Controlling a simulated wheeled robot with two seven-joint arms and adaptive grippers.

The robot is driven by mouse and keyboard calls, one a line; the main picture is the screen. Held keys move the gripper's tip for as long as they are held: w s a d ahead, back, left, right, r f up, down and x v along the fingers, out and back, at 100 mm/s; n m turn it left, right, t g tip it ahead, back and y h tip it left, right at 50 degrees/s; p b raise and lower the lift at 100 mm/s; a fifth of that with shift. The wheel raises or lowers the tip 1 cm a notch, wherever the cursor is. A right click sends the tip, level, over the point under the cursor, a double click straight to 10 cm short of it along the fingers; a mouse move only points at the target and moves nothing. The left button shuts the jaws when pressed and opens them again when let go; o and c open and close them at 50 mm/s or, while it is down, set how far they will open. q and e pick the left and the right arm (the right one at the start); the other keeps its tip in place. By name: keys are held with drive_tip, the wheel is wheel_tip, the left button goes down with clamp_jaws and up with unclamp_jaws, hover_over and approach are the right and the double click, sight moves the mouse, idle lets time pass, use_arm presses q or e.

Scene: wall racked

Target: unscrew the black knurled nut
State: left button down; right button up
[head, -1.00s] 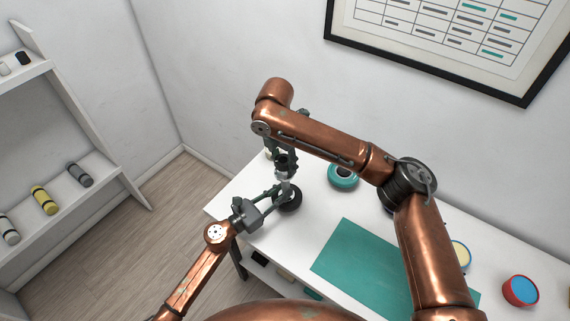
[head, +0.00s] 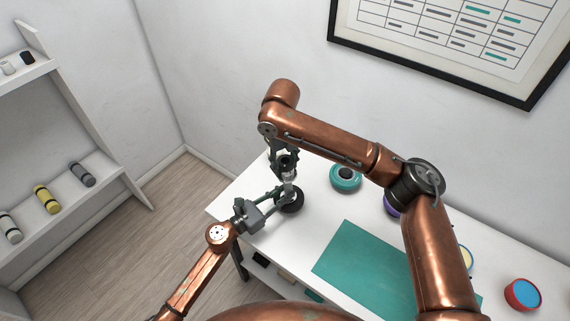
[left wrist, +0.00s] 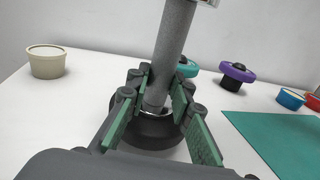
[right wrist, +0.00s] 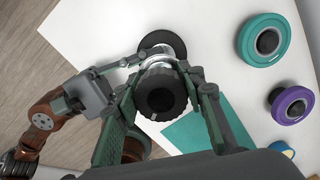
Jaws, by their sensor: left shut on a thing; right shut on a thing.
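The black knurled nut (right wrist: 160,92) shows in the right wrist view at the top of a grey post (left wrist: 173,50). The post stands upright on a round black base (left wrist: 152,132), which also shows in the head view (head: 295,204). My right gripper (right wrist: 166,84) comes from above and is shut on the nut, one finger on each side. My left gripper (left wrist: 160,92) comes from the left and is shut around the lower post, just above the base. In the head view, my right gripper (head: 288,170) hides the nut. The nut's threads are hidden.
On the white table (head: 250,185) stand a teal ringed piece (head: 346,186), a purple ringed piece (right wrist: 292,105), a cream pot (left wrist: 47,64) and a red pot with a blue top (head: 522,294). A teal mat (head: 355,262) lies at the front. A shelf (head: 75,205) holds cylinders at left.

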sight(284, 159)
use_arm(q)
drive_tip(key=shift+d+r, duration=0.15)
drive_tip(key=shift+r, duration=0.2)
use_arm(e)
drive_tip(key=shift+r, duration=0.15)
drive_tip(key=shift+r, duration=0.85)
drive_tip(key=shift+r, duration=0.15)
drive_tip(key=shift+r, duration=0.1)
drive_tip(key=shift+s+a+r, duration=0.1)
drive_tip(key=shift+a+r, duration=0.05)
drive_tip(key=shift+r, duration=1.75)
use_arm(q)
drive_tip(key=c, duration=1.6)
unclamp_jaws()
drive_tip(key=shift+f, duration=0.2)
drive_tip(key=shift+s+a, duration=0.1)
drive_tip(key=shift+a, duration=0.1)
